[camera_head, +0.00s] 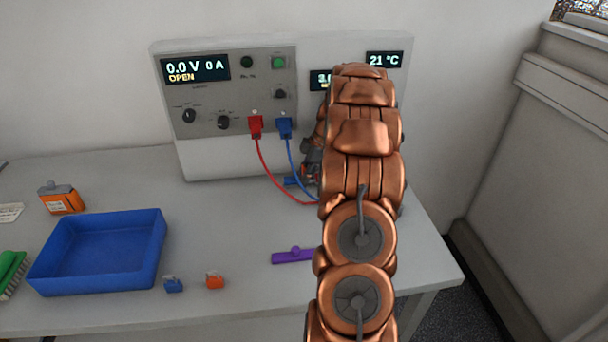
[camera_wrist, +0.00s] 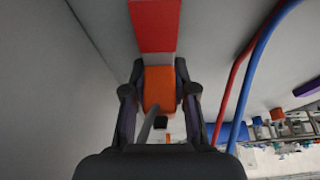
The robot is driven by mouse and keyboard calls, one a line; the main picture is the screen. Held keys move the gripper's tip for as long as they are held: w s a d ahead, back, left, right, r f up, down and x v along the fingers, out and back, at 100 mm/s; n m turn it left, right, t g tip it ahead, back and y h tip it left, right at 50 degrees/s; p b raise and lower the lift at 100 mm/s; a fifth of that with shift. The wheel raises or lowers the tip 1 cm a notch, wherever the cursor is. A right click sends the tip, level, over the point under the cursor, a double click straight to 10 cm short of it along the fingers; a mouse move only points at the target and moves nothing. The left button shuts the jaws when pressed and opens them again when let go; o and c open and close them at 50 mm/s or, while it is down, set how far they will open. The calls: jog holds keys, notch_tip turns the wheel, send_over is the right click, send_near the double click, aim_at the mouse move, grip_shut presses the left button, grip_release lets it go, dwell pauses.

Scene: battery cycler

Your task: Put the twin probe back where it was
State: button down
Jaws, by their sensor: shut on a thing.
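My gripper (camera_wrist: 160,95) is shut on an orange block (camera_wrist: 159,88) in the wrist view. I cannot tell for certain whether this block is the twin probe's body. A red block (camera_wrist: 154,25) lies straight beyond it, with a pale band between them. A red lead (camera_wrist: 235,80) and a blue lead (camera_wrist: 262,50) curve past on the right; their far ends are hidden. In the head view the gripper (camera_head: 312,160) shows only partly, as my arm covers most of it. A red plug (camera_head: 255,126) and a blue plug (camera_head: 284,127) sit in the cycler's front.
The cycler (camera_head: 232,158) stands at the back of the table (camera_head: 240,240). A blue tray (camera_head: 97,255), an orange-and-grey container (camera_head: 61,198), small blue (camera_head: 173,284) and orange (camera_head: 214,281) pieces and a purple bar (camera_head: 292,256) lie around. The table between tray and cycler is mostly clear.

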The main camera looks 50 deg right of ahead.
aim_at(319, 176)
jog(key=shift+f, duration=0.15)
jog(key=c, duration=0.9)
grip_release()
jog(key=shift+r, duration=0.25)
jog(key=shift+d+r, duration=0.2)
jog(key=shift+r, duration=0.1)
jog(key=b+v, duration=0.3)
jog(key=v, duration=0.8)
jog(key=shift+s+r, duration=0.1)
